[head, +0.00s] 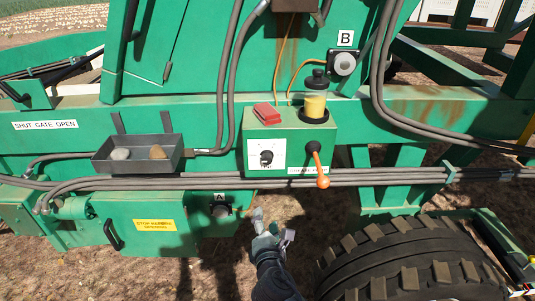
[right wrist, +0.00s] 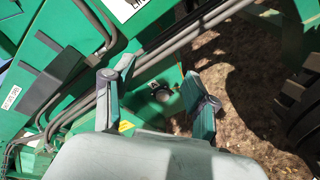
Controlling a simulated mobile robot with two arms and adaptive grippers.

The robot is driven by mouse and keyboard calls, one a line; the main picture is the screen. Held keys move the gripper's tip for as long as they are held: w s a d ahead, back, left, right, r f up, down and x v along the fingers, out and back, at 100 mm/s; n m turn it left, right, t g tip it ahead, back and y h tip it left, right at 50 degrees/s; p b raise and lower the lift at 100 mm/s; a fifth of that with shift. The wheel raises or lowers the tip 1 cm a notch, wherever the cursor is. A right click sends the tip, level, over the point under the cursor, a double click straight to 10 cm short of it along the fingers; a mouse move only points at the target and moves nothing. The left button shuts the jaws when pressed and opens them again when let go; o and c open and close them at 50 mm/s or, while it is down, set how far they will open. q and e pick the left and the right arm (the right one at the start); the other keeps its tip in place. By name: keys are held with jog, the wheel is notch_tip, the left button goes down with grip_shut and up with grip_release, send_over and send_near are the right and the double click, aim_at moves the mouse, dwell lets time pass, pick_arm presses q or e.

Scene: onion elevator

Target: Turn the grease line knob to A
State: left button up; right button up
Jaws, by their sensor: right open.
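The grease line knob (head: 266,157) is a small black dial on a white plate on the front of a green box (head: 290,130). Its markings and pointing direction are too small to read. A round dark fitting (head: 220,210) sits under the label A, low on the frame. Another round fitting (head: 344,63) sits under the label B at upper right. My right gripper (head: 273,226) is open and empty, below the box and right of the A fitting, apart from the knob. In the right wrist view a round fitting (right wrist: 160,93) shows between the spread fingers. My left gripper is out of view.
An orange-tipped lever (head: 320,168) projects from the box's lower right. A yellow reservoir (head: 315,105) and red block (head: 267,113) stand on top. Hoses (head: 400,176) run just below the box. A tray with stones (head: 140,165) is left. A large tyre (head: 410,265) is lower right.

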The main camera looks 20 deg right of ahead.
jog(key=n+t+h, duration=0.1)
jog(key=t, duration=0.1)
send_near(267, 162)
jog(key=s, duration=0.3)
jog(key=p+x, duration=0.1)
jog(key=x, duration=0.3)
jog(key=p+x, duration=0.1)
jog(key=x, duration=0.3)
jog(key=p+x, duration=0.1)
jog(key=x, duration=0.4)
jog(key=shift+a, duration=0.4)
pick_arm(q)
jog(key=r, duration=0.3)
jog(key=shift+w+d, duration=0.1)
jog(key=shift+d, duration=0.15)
pick_arm(e)
grip_shut()
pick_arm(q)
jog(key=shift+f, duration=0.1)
